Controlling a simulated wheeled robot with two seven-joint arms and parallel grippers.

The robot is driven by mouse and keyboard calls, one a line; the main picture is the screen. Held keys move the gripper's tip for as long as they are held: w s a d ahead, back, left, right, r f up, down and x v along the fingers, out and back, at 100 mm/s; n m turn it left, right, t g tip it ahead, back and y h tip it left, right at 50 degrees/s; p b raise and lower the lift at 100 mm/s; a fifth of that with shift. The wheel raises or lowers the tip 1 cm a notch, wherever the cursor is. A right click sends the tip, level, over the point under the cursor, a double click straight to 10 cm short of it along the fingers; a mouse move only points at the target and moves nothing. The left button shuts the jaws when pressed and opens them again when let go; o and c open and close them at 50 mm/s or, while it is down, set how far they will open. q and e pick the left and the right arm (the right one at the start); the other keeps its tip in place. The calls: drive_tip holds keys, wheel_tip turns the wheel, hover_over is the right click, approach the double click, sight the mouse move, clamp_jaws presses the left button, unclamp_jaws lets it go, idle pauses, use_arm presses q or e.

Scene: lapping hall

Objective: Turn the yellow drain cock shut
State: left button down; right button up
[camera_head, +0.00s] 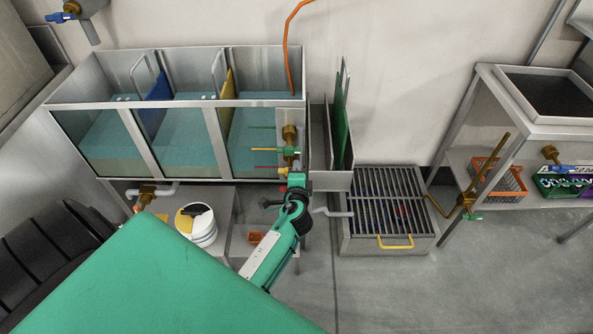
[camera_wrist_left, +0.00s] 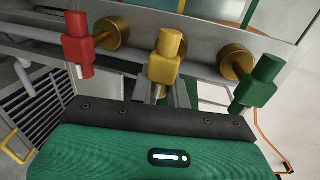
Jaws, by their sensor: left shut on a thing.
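The yellow drain cock (camera_wrist_left: 166,58) has a yellow handle on a brass body and sits between a red cock (camera_wrist_left: 78,46) and a green cock (camera_wrist_left: 256,84) in the left wrist view. My left gripper (camera_wrist_left: 160,93) is shut on the lower end of the yellow handle, its fingers partly hidden by the dark edge of the hand. In the head view my left gripper (camera_head: 294,181) is at the right front corner of the tank, just below the cocks, and hides part of them. My right gripper is not in view.
The steel tank (camera_head: 145,104) has several compartments of bluish liquid. A white bucket (camera_head: 197,226) stands below it. A grated steel box (camera_head: 388,244) with a yellow handle stands to the right on the floor. The red and green cocks flank the gripper closely.

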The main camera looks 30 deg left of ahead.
use_arm(q)
drive_tip(key=c, duration=1.4)
unclamp_jaws()
drive_tip(key=v, duration=1.3)
drive_tip(key=shift+s+d+b, duration=0.2)
drive_tip(key=shift+s+b, duration=0.1)
drive_tip(key=shift+s, duration=0.05)
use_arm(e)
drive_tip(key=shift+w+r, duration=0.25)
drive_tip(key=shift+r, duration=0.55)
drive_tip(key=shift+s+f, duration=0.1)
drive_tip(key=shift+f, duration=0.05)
